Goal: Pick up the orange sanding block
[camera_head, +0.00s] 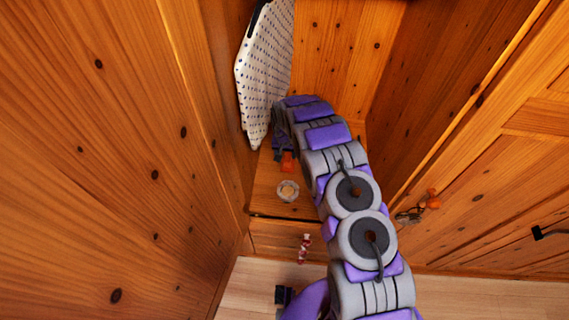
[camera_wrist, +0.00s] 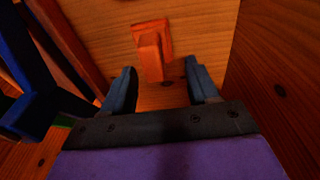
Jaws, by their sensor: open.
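The orange sanding block (camera_wrist: 151,52) lies on a wooden surface in the wrist view, just beyond my fingertips and roughly centred between them. In the head view the orange block (camera_head: 288,162) shows on the wooden shelf (camera_head: 267,188) inside a niche. My gripper (camera_wrist: 160,82) is open and empty, with its two dark fingers apart on either side of the block's near end. In the head view my gripper (camera_head: 283,147) is small and partly hidden by my arm, right behind the block.
A round, pale object (camera_head: 288,190) sits on the shelf in front of the block. A spotted ironing board (camera_head: 265,70) leans at the niche's left. Wooden walls close in on both sides. A red and white object (camera_head: 304,248) is below the shelf edge. A dark blue object (camera_wrist: 30,95) is at left.

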